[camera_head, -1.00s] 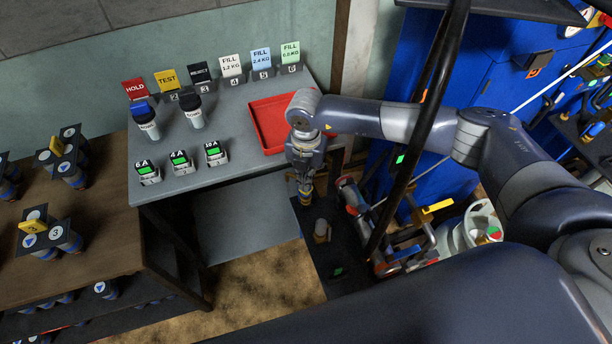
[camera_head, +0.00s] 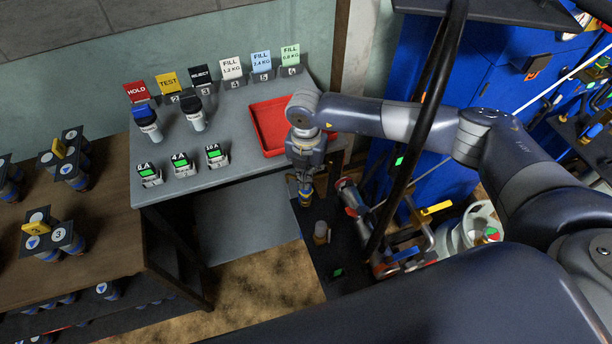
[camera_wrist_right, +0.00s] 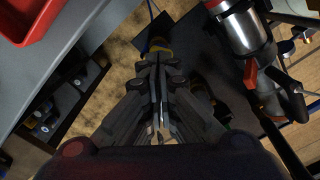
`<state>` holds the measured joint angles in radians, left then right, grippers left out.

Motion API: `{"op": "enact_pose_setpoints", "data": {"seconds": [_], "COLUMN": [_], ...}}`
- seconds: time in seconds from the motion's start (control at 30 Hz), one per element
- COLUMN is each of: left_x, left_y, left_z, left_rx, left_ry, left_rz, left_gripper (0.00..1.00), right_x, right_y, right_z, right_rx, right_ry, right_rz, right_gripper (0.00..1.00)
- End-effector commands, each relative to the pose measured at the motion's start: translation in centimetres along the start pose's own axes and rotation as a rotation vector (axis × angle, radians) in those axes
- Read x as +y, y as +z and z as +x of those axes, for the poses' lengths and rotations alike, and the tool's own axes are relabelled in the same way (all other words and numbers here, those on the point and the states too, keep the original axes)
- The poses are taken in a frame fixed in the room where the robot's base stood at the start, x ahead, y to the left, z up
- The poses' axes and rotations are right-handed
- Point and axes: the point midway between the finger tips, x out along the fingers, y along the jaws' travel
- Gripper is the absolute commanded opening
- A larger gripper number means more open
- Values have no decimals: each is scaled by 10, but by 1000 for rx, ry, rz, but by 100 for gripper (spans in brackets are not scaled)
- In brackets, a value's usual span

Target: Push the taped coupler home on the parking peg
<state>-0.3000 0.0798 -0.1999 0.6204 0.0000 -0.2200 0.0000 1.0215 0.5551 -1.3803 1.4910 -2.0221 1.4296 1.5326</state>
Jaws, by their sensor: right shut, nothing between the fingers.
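My right gripper (camera_head: 305,186) points down over the dark stand at the table's right end. Its fingers are shut with nothing between them, as the right wrist view (camera_wrist_right: 158,62) also shows. Right at the fingertips is a small coupler with a yellow band (camera_head: 305,198); in the right wrist view its yellow band (camera_wrist_right: 158,47) shows just beyond the tips. I cannot tell whether the fingertips touch it. The peg under it is hidden, so its seating cannot be seen. My left gripper is not in view.
A tan-topped cylinder (camera_head: 321,230) stands on the dark stand (camera_head: 325,265), nearer me. A red-and-silver fitting (camera_head: 351,196) is close on the right, also in the right wrist view (camera_wrist_right: 243,30). A black post rises beyond it. A red tray (camera_head: 266,135) lies on the grey table (camera_head: 225,185).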

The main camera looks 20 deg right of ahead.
Motion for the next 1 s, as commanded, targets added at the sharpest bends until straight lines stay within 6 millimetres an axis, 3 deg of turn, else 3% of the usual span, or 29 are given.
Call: {"op": "enact_pose_setpoints", "data": {"seconds": [0.17,0.63,0.8,1.0], "left_x": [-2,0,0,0], "left_y": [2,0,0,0], "left_z": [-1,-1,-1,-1], "left_rx": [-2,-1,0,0], "left_ry": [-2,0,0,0], "left_rz": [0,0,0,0], "left_gripper": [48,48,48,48], "right_x": [1,1,0,0], "right_y": [1,2,1,1], "right_z": [-10,-100,-115,-119], "right_rx": [-2,-2,1,1], "right_ry": [3,2,0,0], "right_rz": [1,0,0,0], "right_gripper": [0,0,0,0]}}
